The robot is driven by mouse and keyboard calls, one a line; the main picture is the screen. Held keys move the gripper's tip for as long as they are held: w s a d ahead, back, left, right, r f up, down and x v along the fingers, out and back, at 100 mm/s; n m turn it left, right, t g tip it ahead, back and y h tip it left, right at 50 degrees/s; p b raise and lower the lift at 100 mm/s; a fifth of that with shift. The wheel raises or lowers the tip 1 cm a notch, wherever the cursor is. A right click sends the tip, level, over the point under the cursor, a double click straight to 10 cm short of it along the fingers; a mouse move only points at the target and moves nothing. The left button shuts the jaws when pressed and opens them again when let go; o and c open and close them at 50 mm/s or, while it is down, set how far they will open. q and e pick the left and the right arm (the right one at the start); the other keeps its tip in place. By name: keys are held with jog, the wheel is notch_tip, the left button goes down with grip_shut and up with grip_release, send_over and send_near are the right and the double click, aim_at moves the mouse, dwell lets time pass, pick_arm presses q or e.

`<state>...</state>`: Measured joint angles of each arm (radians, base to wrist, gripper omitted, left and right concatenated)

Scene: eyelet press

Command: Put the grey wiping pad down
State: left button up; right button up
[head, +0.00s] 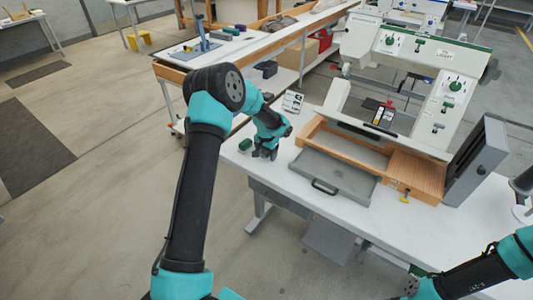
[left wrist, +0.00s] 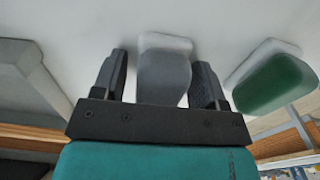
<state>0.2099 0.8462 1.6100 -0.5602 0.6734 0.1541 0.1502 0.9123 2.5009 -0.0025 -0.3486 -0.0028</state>
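The grey wiping pad (left wrist: 165,72) lies between the two fingers of my left gripper (left wrist: 160,85) in the left wrist view, against the white table top. A gap shows between the pad and the left-hand finger, so the gripper looks open around it. In the head view my left gripper (head: 265,153) is low over the left end of the white table, and I cannot make out the grey pad there. My right arm enters at the bottom right; the end near its gripper (head: 410,288) is too cut off to read.
A green pad (head: 245,145) lies just left of my left gripper; it also shows in the left wrist view (left wrist: 275,82). A grey tray with a handle (head: 335,172) and a wooden frame (head: 350,145) stand to the right, before the white press (head: 400,75).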

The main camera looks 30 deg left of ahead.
pick_arm(q)
jog(key=shift+o, duration=0.2)
jog(key=shift+r, duration=0.1)
notch_tip(320, 180, up, 12)
dwell(0.6)
jog(key=shift+s, duration=0.1)
dwell(0.4)
